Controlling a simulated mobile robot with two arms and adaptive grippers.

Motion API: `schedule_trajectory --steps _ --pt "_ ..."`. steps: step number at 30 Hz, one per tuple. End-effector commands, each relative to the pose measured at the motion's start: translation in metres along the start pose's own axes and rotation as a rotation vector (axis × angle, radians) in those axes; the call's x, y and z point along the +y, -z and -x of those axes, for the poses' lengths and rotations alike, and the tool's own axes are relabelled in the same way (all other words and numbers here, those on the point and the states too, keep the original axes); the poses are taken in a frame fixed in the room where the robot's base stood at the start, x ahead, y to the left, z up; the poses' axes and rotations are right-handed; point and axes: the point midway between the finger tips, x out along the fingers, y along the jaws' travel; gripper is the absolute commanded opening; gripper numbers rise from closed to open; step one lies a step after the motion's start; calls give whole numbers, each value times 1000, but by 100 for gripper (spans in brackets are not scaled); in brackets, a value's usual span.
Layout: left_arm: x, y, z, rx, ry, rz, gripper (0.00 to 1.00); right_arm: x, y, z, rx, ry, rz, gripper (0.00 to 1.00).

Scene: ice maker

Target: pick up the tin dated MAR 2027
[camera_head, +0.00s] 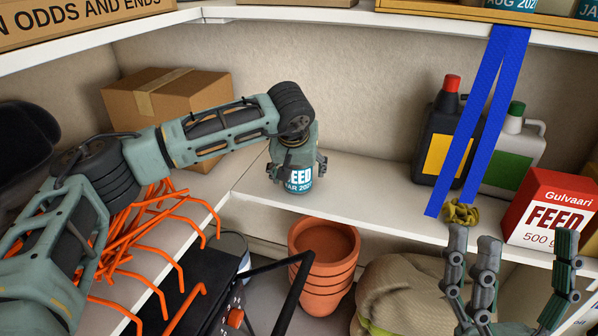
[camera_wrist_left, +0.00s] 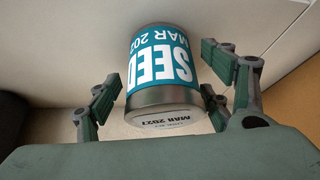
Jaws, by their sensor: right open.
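The tin (camera_wrist_left: 165,75) has a teal and white SEED label and metal ends. The print on the end facing the left wrist camera reads MAR 2027. In the head view the tin (camera_head: 298,180) stands on the middle shelf near its inner corner, its upper part hidden by my left gripper (camera_head: 297,165). In the left wrist view my left gripper (camera_wrist_left: 160,105) is open, with its fingers on both sides of the tin and a gap visible on the left side. My right gripper (camera_head: 510,262) is open and empty at the lower right.
Two jugs (camera_head: 447,130) (camera_head: 514,150), a blue strap (camera_head: 470,130) and a red FEED box (camera_head: 550,213) stand or hang to the right. Terracotta pots (camera_head: 323,262) sit below. More dated tins (camera_head: 512,4) are above.

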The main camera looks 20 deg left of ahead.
Motion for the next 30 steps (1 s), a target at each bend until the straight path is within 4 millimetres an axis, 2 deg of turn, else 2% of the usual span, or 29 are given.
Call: schedule_trajectory --steps 2,16,26,30 --pt "0 0 0 0 0 0 63 0 0 0 -1 0 0 74" --pt "0 0 0 0 0 0 23 0 0 0 -1 0 0 74" --pt "0 2 3 2 -1 0 22 0 -2 -1 -11 0 0 74" --pt "0 6 9 2 -2 1 22 2 -14 -1 -73 -3 6 74"
